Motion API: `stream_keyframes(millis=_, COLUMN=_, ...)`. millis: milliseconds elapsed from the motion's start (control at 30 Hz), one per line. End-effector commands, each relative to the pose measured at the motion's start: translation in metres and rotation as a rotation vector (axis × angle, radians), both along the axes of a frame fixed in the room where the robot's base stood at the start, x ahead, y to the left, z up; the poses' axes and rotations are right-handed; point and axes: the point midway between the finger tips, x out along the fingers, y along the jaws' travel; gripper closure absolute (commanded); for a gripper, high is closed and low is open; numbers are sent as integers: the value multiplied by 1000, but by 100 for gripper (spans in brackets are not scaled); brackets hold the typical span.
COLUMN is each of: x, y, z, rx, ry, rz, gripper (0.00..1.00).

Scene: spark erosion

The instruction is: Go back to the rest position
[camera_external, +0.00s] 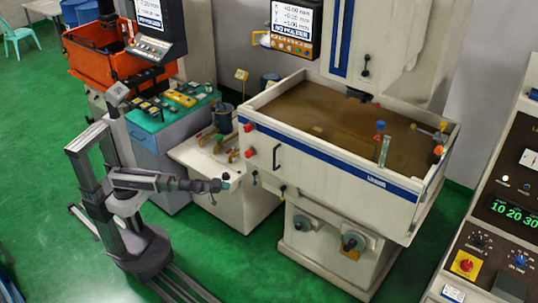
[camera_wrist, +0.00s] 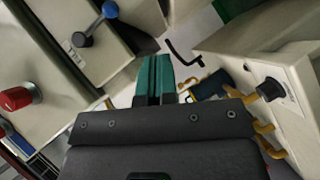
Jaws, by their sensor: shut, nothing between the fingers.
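My gripper (camera_external: 226,181) is at the end of my arm, which reaches to the right from its base on the floor rails in the external view. It is in front of the low cream cabinet, left of the spark erosion machine's tank. In the wrist view the two teal fingers of my gripper (camera_wrist: 154,78) lie together, shut, with nothing between them. My gripper appears apart from the cabinet and the machine.
The machine tank (camera_external: 330,152) with brown liquid stands right of my gripper. The cream cabinet (camera_external: 250,208) is close behind. A red knob (camera_wrist: 15,99) and a blue-tipped lever (camera_wrist: 110,10) show in the wrist view. Green floor (camera_external: 40,120) is free at left.

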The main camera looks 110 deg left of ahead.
Motion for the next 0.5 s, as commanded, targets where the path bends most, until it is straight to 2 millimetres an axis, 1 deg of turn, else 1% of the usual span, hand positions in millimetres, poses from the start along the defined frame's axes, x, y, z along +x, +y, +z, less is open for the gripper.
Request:
stream_keyframes(millis=67, x=-1, y=1, z=-1, rx=49, ry=47, rz=-14, gripper=100)
stream_keyframes(millis=133, x=-7, y=5, z=-6, rx=135, ry=170, rz=-20, gripper=100)
stream_keyframes(millis=167, x=-11, y=6, z=-11, rx=173, ry=249, rz=-25, gripper=100)
stream_keyframes(millis=267, x=-41, y=6, z=-38, rx=269, ry=604, rz=-89, gripper=100)
stream_keyframes(millis=300, x=-54, y=-1, z=-52, rx=289, ry=759, rz=-156, gripper=100)
stream_keyframes(millis=367, x=-74, y=-19, z=-70, rx=306, ry=966, rz=-293, gripper=100)
stream_keyframes(millis=400, x=-86, y=-32, z=-81, rx=312, ry=1083, rz=-402, gripper=100)
stream_keyframes(millis=467, x=-104, y=-56, z=-95, rx=317, ry=1229, rz=-585, gripper=100)
stream_keyframes(millis=500, x=-116, y=-73, z=-103, rx=320, ry=1307, rz=-720, gripper=100)
